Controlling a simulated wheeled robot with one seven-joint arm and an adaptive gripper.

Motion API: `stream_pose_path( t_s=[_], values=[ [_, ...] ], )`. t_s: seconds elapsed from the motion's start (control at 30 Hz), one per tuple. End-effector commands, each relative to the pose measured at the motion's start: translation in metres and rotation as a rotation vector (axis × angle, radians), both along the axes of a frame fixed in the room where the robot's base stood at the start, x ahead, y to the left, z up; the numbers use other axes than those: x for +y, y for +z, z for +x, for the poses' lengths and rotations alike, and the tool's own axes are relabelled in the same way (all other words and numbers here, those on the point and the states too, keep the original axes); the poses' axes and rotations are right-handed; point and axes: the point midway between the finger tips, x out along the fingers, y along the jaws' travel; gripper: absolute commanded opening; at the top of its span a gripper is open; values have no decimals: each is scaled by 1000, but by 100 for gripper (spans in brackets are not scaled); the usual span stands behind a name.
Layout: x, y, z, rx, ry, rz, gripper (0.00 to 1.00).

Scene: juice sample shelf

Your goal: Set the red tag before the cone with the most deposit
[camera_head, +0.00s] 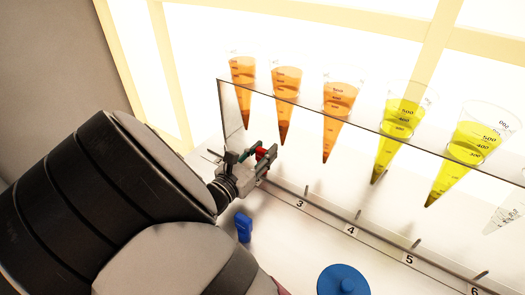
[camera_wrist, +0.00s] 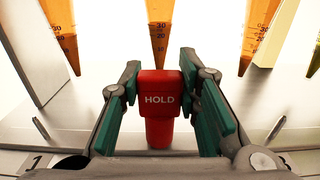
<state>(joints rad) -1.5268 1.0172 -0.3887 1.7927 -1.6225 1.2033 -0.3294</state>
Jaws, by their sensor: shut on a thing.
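My gripper (camera_head: 258,156) is shut on the red tag (camera_head: 263,152), which also shows in the wrist view (camera_wrist: 158,100) with "HOLD" on it. The tag is upright between the green finger pads, in line with the middle of three orange cones (camera_wrist: 158,28). In the head view, three orange cones (camera_head: 243,70), (camera_head: 286,85), (camera_head: 338,98) and two yellow cones (camera_head: 396,125), (camera_head: 465,150) hang in a row, with part of a clear one (camera_head: 508,214) at the right edge. The orange and yellow cones have dark tips; exact deposit heights are hard to compare.
A clear panel (camera_head: 232,110) and a rail with number labels 3 (camera_head: 299,204), 4 (camera_head: 350,230), 5 (camera_head: 409,259) and 6 run along the cones. A blue tag-like piece (camera_head: 243,227) and a blue round object (camera_head: 343,280) are on the white surface in front.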

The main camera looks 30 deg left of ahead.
Motion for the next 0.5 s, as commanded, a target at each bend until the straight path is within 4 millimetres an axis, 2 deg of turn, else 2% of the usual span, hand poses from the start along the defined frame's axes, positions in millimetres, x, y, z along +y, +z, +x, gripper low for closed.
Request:
stream_pose_path(
  t_s=[0.13,0.17,0.23,0.5],
  values=[
    [0,0,0,0,0,0,7],
    [0,0,0,0,0,0,37],
    [0,0,0,0,0,0,53],
    [0,0,0,0,0,0,53]
  ],
)
